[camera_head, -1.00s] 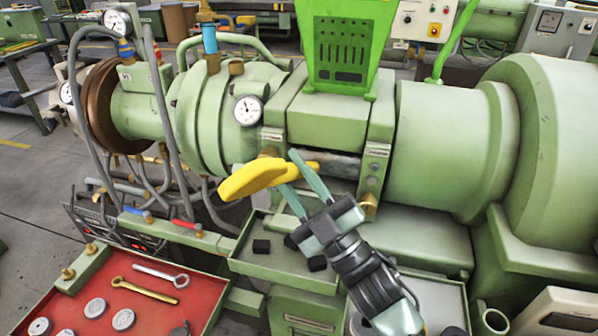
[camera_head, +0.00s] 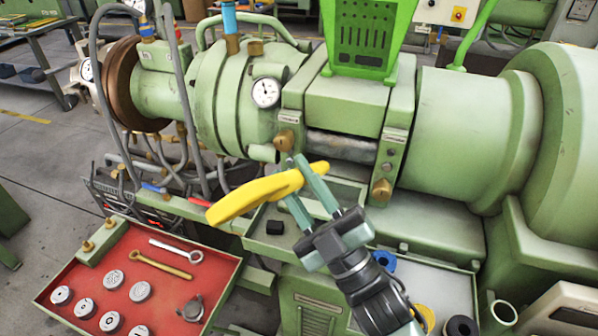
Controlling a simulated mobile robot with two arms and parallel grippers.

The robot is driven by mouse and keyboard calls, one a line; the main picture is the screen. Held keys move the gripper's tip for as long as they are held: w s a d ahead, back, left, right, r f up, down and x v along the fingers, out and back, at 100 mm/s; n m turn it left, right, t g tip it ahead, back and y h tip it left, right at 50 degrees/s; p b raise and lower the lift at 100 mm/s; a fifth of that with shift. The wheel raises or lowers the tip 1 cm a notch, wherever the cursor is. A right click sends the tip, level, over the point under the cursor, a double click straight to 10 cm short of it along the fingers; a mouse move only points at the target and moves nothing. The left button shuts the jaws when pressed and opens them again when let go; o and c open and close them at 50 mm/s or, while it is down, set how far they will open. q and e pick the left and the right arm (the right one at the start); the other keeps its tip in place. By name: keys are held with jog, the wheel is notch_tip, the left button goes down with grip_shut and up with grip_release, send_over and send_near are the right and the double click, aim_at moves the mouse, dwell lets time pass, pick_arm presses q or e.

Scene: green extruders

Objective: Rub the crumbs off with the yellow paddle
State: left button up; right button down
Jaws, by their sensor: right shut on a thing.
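The yellow paddle (camera_head: 240,198) is long and slightly curved. My right gripper (camera_head: 299,180) is shut on it near its right end, and its broad end points left and down. The paddle is in front of the green extruder, over a shallow green tray (camera_head: 338,193). A small black lump (camera_head: 275,227) lies in that tray, just below the paddle. I cannot tell whether it is one of the crumbs; no other crumbs stand out. The gripper and paddle hide part of the tray. My left gripper is not in view.
The extruder body (camera_head: 450,130) fills the back, with a gauge (camera_head: 266,92) and a brass knob (camera_head: 382,188). A red-lined tray (camera_head: 150,275) with wrenches and several metal discs is at lower left. Blue (camera_head: 384,260) and black (camera_head: 461,327) rings lie at lower right. Hoses hang at left.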

jog(key=shift+s+a, duration=0.25)
jog(key=shift+s, duration=0.5)
jog(key=shift+s+a, duration=0.2)
jog(key=shift+s, duration=0.55)
jog(key=shift+w, duration=0.15)
